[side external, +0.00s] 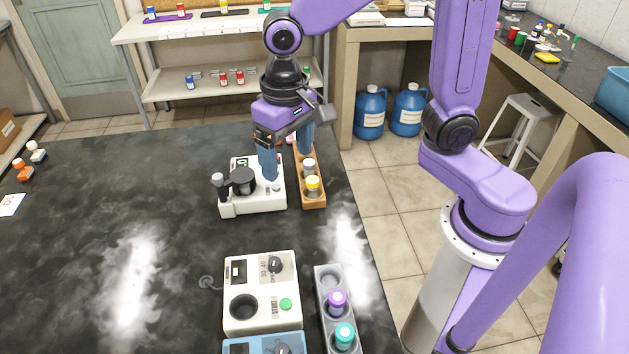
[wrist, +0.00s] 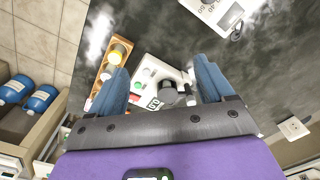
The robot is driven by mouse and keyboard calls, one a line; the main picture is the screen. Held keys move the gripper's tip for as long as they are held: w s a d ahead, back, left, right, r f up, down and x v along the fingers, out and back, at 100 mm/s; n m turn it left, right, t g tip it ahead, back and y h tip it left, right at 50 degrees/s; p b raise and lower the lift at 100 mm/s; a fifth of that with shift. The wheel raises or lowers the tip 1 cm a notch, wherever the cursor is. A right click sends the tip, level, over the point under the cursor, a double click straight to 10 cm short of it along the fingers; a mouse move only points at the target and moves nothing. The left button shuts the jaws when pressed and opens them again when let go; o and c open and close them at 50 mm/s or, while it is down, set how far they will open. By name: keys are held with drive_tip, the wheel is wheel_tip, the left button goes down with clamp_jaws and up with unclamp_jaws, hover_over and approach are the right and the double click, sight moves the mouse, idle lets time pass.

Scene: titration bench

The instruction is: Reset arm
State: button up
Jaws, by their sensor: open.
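My gripper (side external: 288,165) is open, with its blue fingers pointing down above the far white device (side external: 270,202). Nothing shows between the fingers. In the wrist view the gripper (wrist: 162,78) has one finger on each side of the white device (wrist: 150,72), which has a dark round part, a small display and a green button. The left finger in that view is close to the tan rack (wrist: 97,76). In the side view this rack (side external: 316,202) holds a white-capped and a yellow-capped vial, and my gripper hides part of its far end.
Nearer stands a white device (side external: 262,322) with a green button and a dark well. A blue device (side external: 262,347) is at the front edge. A grey rack (side external: 322,292) holds purple-capped and teal-capped vials. The dark bench's left side (side external: 110,230) is mostly clear.

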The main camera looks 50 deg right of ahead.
drive_tip(key=s+d+n, duration=0.5)
drive_tip(key=s+n, duration=0.1)
drive_tip(key=s, duration=0.2)
drive_tip(key=s+d+f+n, duration=0.1)
drive_tip(key=s+d+n, duration=0.3)
drive_tip(key=s+n, duration=0.3)
drive_tip(key=shift+s+d+f, duration=0.25)
drive_tip(key=shift+s+d, duration=0.1)
drive_tip(key=shift+s, duration=0.25)
